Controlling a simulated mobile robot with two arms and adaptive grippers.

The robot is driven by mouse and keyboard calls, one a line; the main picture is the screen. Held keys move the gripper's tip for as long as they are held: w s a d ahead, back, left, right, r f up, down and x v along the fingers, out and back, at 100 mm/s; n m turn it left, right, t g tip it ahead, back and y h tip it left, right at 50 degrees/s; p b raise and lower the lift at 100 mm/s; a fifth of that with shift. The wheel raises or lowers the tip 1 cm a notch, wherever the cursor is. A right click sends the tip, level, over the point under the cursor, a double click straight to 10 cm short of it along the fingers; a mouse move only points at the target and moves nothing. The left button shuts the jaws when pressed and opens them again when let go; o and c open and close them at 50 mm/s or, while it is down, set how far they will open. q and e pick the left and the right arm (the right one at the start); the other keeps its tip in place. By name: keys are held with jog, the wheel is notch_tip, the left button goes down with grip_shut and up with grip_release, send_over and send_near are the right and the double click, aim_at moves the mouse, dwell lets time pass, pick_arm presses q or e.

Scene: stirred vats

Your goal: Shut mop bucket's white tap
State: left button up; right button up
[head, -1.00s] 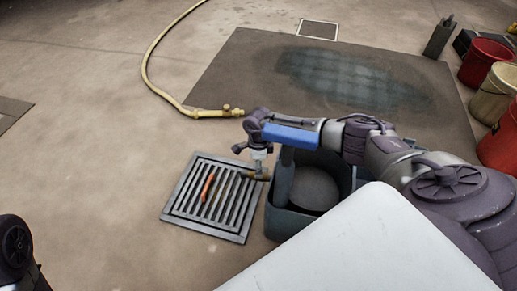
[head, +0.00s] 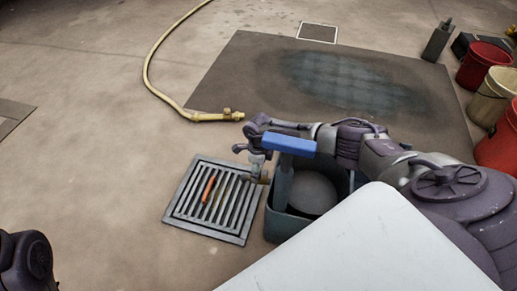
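The mop bucket (head: 279,226) is a dark grey-green tub on the floor right of the drain, with a blue-gripped lever (head: 288,144) standing up from it. A brass tap (head: 258,179) sticks out from its left side, over the edge of the drain. A small pale piece (head: 257,160) shows above the brass, probably the tap's white handle. My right gripper (head: 254,151) points down at this pale piece and partly hides it. I cannot tell if its fingers touch or grip it. At the lower left only a dark part of my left arm shows, without its gripper.
A floor drain grate (head: 180,215) with an orange strip (head: 208,188) lies left of the bucket. A yellow hose (head: 150,65) ends in a nozzle behind. A dark mat (head: 235,80) lies beyond. Red bucket (head: 484,64) and other buckets stand at the right.

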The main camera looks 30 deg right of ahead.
jog(key=o, duration=1)
notch_tip(320, 180, up, 12)
dwell(0.4)
